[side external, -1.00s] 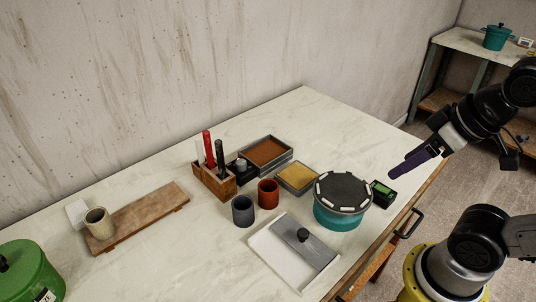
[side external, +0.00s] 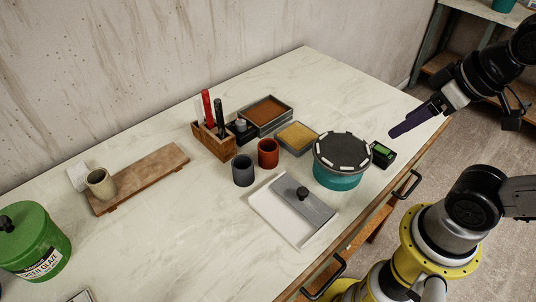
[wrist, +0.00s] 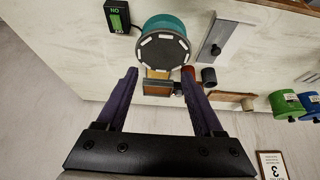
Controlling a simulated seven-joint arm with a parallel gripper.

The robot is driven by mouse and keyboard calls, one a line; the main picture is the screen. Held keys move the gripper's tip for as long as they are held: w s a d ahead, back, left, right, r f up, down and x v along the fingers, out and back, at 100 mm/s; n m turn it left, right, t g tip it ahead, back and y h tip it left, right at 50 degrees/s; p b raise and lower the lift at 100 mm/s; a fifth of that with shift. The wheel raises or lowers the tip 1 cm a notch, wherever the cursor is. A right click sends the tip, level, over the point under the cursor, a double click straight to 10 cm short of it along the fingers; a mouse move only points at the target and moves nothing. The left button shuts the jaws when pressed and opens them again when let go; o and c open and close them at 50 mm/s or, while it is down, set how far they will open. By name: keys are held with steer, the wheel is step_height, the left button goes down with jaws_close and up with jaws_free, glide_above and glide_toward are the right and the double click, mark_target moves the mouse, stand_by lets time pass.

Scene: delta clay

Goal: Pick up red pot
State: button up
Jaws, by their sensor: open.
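The red pot (side external: 268,153) is a small open-topped, reddish-brown cup standing upright on the marble-look table, right beside a similar dark grey cup (side external: 243,170). In the wrist view the red pot (wrist: 188,72) is partly hidden behind the tip of the right finger. My gripper (side external: 393,133) has purple fingers and hangs to the right of the table objects, well apart from the red pot. In the wrist view my gripper (wrist: 159,75) is open, with its fingers spread and nothing held between them.
A teal banding wheel (side external: 340,178) with a dark top stands between my gripper and the red pot. A wooden tool holder (side external: 214,143), yellow tray (side external: 297,137), brown tray (side external: 264,112) and white tray (side external: 282,225) surround the pot. A green glaze bucket (side external: 35,240) stands far left.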

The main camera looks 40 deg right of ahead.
steer(key=o, duration=0.4)
steer(key=w+a+r+n, duration=0.2)
steer(key=w+r+n, duration=0.4)
steer(key=w+n, duration=0.2)
steer(key=n+g+y, duration=0.1)
steer(key=n+g, duration=0.4)
steer(key=n, duration=0.1)
glide_above(268, 148)
steer(key=s, duration=0.2)
steer(key=f, duration=1.9)
steer(key=shift+w+a+f, duration=0.2)
steer(key=shift+w+f, duration=0.05)
steer(key=shift+f, duration=0.15)
steer(key=shift+a+f, duration=0.25)
steer(key=shift+f, duration=1.25)
steer(key=shift+a+f, duration=0.2)
steer(key=shift+f, duration=1.25)
